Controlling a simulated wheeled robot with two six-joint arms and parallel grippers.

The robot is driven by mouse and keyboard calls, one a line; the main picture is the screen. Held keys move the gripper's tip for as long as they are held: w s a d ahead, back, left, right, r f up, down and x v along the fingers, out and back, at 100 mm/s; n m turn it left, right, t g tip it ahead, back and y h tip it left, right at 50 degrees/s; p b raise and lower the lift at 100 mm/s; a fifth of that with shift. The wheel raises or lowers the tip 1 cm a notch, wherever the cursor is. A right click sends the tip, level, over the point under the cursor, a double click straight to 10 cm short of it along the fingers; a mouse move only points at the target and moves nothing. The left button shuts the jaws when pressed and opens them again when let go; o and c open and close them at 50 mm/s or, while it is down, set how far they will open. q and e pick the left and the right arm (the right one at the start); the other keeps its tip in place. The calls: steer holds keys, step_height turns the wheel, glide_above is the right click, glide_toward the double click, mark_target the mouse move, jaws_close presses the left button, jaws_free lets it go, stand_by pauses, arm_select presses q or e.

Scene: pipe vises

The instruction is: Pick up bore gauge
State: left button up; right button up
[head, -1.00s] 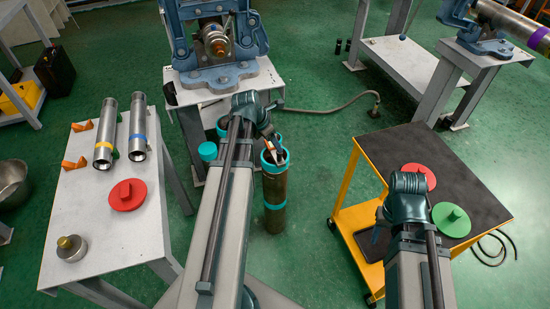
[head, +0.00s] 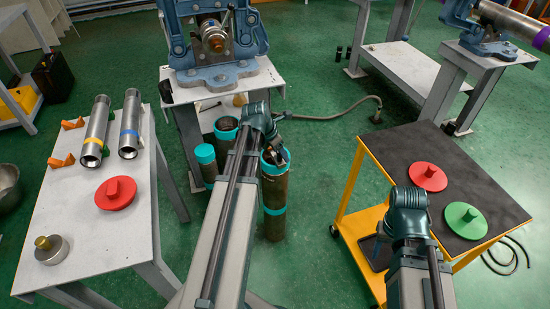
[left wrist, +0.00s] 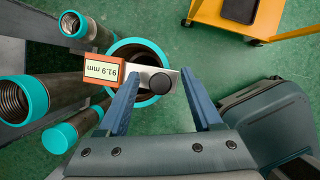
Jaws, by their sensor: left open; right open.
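The bore gauge (left wrist: 105,70) shows in the left wrist view, with an orange display reading 91.9 mm, a silver body and a round black knob. It lies over the mouth of an upright teal-rimmed pipe (left wrist: 155,52); how it is supported is hidden. My left gripper (left wrist: 162,78) is open, its two blue fingers either side of the gauge's knob end. In the head view my left gripper (head: 280,152) is at the top of the same pipe (head: 274,190), and the gauge is mostly hidden there. My right wrist shows over the cart, but its fingers are hidden.
More teal-rimmed pipes stand left of this one (head: 205,160). A blue vise (head: 212,45) stands on a bench behind. The left table (head: 90,225) bears two metal tubes, a red disc and a gauge-like cylinder. A black-topped cart (head: 470,185) at right bears red and green discs.

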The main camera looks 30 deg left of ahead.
arm_select(q)
jaws_close()
stand_by(0.4)
stand_by(1.1)
